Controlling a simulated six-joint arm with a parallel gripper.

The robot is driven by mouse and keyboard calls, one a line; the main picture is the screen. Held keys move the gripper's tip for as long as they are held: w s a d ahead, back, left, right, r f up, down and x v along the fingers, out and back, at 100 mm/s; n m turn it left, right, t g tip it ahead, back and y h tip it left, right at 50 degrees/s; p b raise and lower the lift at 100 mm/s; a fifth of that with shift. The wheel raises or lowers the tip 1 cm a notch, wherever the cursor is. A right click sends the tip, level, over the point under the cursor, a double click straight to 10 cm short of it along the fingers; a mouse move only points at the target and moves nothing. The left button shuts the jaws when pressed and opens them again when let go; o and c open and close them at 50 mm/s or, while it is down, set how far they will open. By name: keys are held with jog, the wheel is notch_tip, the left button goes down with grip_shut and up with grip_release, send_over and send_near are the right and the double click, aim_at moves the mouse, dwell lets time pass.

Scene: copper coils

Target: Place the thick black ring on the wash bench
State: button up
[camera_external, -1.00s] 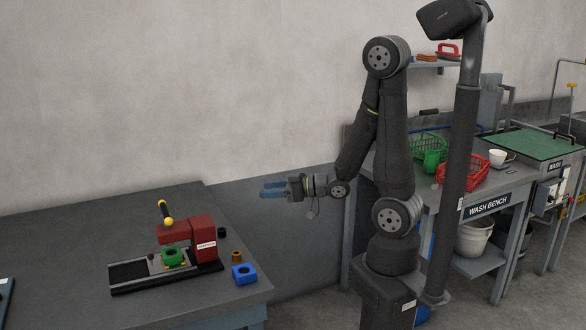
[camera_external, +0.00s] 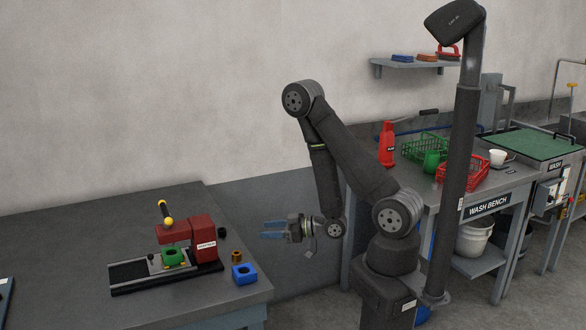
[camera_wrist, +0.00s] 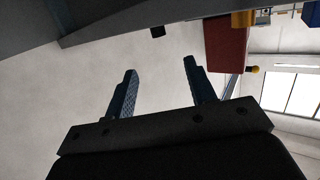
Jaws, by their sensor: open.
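The black ring (camera_external: 222,233) is a small dark round piece on the left table, just right of the red press. A small black shape in the wrist view (camera_wrist: 158,31) seems to be the same piece; its hole and thickness cannot be made out. My gripper (camera_external: 263,231) is open and empty, its blue fingers pointing left, right of the ring and apart from it. In the wrist view the open fingers (camera_wrist: 160,67) have nothing between them. The wash bench (camera_external: 440,199) stands at the right, behind my arm, with its name on the front edge.
The red press (camera_external: 203,236) holds a green part (camera_external: 172,256). A brass ring (camera_external: 236,256) and a blue block (camera_external: 244,273) stand near the ring. The wash bench carries a red bottle (camera_external: 387,146), green basket (camera_external: 424,146), red basket (camera_external: 478,174) and white cup (camera_external: 498,157).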

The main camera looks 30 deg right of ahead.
send_near(221, 229)
jog(key=x, duration=0.4)
jog(key=shift+s+f, duration=0.25)
jog(key=shift+f, duration=0.15)
jog(key=shift+x, duration=3.05)
jog(key=shift+w+d+r, duration=0.1)
jog(key=shift+w, duration=0.05)
jog(key=shift+c, duration=0.4)
grip_shut()
jog(key=shift+r, duration=0.15)
